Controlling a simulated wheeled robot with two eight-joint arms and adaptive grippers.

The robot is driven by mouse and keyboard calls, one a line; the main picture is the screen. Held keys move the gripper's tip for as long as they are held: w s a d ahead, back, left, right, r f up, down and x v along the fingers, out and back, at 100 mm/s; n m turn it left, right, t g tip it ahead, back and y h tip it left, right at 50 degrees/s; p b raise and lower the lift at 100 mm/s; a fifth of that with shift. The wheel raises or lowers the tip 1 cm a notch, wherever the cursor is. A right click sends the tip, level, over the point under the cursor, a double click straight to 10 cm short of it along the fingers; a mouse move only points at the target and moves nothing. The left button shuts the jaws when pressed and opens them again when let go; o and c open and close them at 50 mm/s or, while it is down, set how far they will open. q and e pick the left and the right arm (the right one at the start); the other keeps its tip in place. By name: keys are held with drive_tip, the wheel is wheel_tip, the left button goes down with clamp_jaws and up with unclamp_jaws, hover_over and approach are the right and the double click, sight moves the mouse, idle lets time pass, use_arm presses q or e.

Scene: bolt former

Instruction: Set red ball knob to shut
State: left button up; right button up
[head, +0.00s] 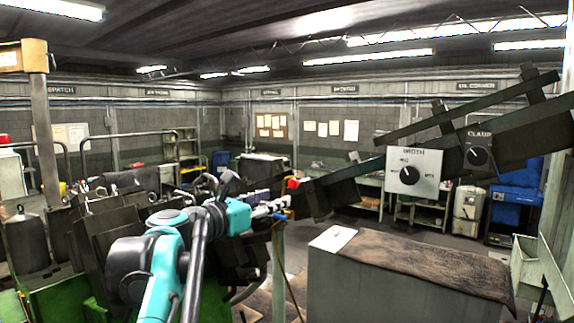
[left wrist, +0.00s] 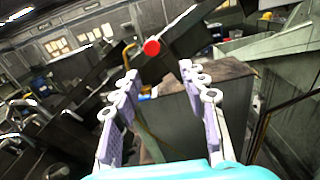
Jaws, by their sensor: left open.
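The red ball knob (head: 293,183) shows in the head view just beyond the tips of my left gripper (head: 280,205), beside the dark sloping chute. In the left wrist view the red ball knob (left wrist: 152,47) stands just above the gap between the fingertips of my left gripper (left wrist: 158,73). The two fingers are apart with nothing between them. I see no contact with the knob. The knob's stem is mostly hidden. My right gripper is not in view.
A large grey box (head: 350,285) with a brown top stands at front right. A bent yellow rod (left wrist: 127,52) is close to the left finger in the wrist view.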

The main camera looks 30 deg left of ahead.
sight(292, 183)
use_arm(q)
drive_tip(key=shift+n, duration=0.4)
drive_tip(key=w, duration=0.2)
drive_tip(key=w+r+p, duration=0.1)
drive_tip(key=w, duration=0.2)
drive_tip(key=w+p, duration=0.1)
drive_tip(key=w, duration=0.1)
drive_tip(key=shift+w+a+r, duration=0.1)
drive_tip(key=shift+w+r, duration=0.2)
drive_tip(key=shift+w, duration=0.1)
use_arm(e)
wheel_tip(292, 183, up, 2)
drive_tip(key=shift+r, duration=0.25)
